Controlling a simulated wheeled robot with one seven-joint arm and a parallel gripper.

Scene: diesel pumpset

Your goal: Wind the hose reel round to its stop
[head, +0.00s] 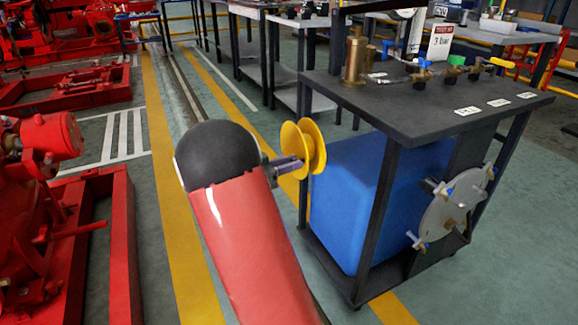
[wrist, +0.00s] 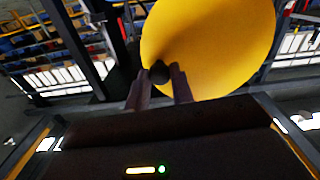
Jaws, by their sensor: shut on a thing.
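The yellow hose reel (head: 317,148) is mounted at the left side of the black cart, by its post. In the wrist view the reel's yellow disc (wrist: 215,45) fills the upper middle. A small dark crank knob (wrist: 159,72) stands out from the disc near its lower left edge. My gripper (wrist: 160,78) has its two fingers on either side of this knob and is shut on it. In the head view my gripper (head: 297,165) reaches the reel's left side from my red and black arm. The knob is not clear there, and no hose can be made out.
The black cart's top (head: 420,105) carries brass fittings and valves. A blue tank (head: 350,200) sits inside its frame, just right of the reel. A grey disc with handles (head: 455,208) is on the cart's right side. Red machinery (head: 65,210) stands left; green floor lies between.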

